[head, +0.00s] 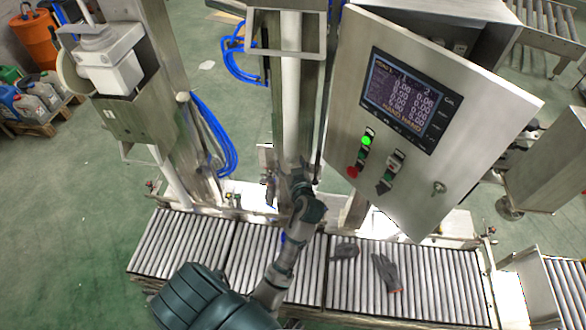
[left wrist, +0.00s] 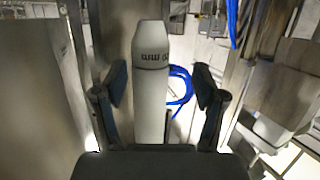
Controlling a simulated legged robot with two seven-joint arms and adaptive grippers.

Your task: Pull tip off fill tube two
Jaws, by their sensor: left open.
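My left gripper (head: 299,180) is at the lower end of the middle metal column in the head view. A white fill tube (head: 290,80) runs down this column. In the left wrist view, my left gripper (left wrist: 158,95) is open, with one dark finger on each side of a pale, narrow-ended piece (left wrist: 151,70) with dark lettering. That piece looks like the tube or its tip. I see no clear contact, and its lower part is hidden behind the gripper's base. Another white tube (head: 172,180) stands at the left column. My right gripper is not in view.
A steel control box with a lit screen (head: 403,100) stands close on the right. A roller conveyor (head: 180,245) runs below, with dark gloves (head: 386,273) lying on it. Blue hoses (head: 217,140) hang between the columns. Green floor lies open at left.

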